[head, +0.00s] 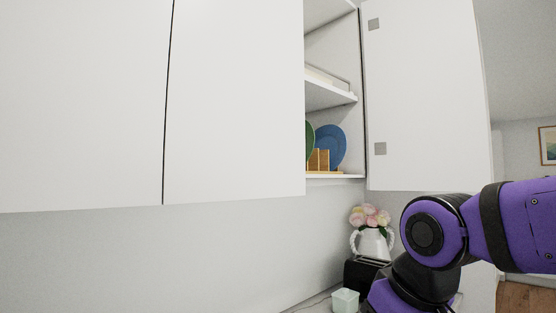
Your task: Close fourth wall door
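An open white wall cabinet door (425,95) stands swung out at the right end of the wall cabinets in the head view. Two grey hinge plates show on its inner face, near its left edge. The open cabinet (335,178) beside it shows its shelves, with a blue plate (331,144), part of a green plate and a wooden rack on the lowest one. My purple and black arm is in front, below and right of the door. My gripper is outside the picture.
Two shut white cabinet doors (80,100) (235,100) fill the left and middle. Below the open door are a white vase with pink flowers (371,240), a black toaster (362,273) and a pale green container (345,300). A framed picture (548,145) hangs far right.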

